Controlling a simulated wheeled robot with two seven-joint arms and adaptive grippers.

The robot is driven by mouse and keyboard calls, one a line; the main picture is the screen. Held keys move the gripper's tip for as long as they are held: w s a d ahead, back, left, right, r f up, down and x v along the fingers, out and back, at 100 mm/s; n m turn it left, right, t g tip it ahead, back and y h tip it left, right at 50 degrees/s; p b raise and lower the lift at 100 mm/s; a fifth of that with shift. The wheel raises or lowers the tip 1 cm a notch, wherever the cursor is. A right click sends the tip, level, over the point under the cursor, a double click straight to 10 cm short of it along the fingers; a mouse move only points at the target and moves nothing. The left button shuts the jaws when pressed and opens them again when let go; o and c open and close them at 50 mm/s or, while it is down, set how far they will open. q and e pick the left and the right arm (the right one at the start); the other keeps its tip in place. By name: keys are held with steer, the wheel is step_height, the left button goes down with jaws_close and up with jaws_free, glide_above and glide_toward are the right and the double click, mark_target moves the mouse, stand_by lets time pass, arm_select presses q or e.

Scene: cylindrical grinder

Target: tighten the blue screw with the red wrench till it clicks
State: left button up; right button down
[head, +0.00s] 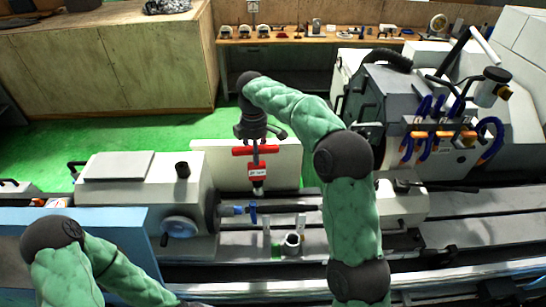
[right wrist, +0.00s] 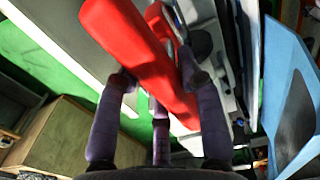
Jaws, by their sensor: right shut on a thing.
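My right gripper (head: 259,136) is shut on the red wrench (head: 257,171) and points down. The wrench hangs upright, with a red crossbar at its top, a red body with a white label and a silver lower end. In the right wrist view the red wrench (right wrist: 165,70) lies between the dark purple fingers (right wrist: 160,110) of this gripper. The blue screw (head: 253,212) appears to be the small blue part on the machine spindle, just below the wrench's lower end. A small gap shows there; contact cannot be confirmed. My left gripper is not in view; only its arm shows at lower left.
A grey tailstock block (head: 147,190) stands left of the blue part, and a small metal cup (head: 292,243) lower right. A white panel (head: 284,163) is behind the wrench. The grinding head (head: 410,110) with blue hoses fills the right. Green floor lies behind.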

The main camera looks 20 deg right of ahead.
mark_target(257, 174)
steer(key=shift+w+a+r+p, duration=0.2)
steer(key=shift+w+a+r, duration=0.15)
steer(key=shift+a, duration=0.25)
steer(key=shift+w+a+r+p, duration=0.2)
steer(key=shift+w+a, duration=0.25)
steer(key=shift+a, duration=0.15)
step_height(257, 174, down, 6)
steer(key=b, duration=0.2)
steer(key=shift+r+b, duration=0.25)
steer(key=shift+b, duration=0.15)
steer(key=shift+f+b, duration=0.55)
steer(key=shift+f, duration=1.4)
stand_by(1.0)
steer(key=shift+s+d+f+m, duration=0.1)
steer(key=shift+f+m, duration=0.05)
steer(key=shift+m, duration=0.65)
steer(key=shift+s+f+m, duration=0.1)
steer(key=shift+f+m, duration=0.05)
steer(key=shift+m, duration=0.65)
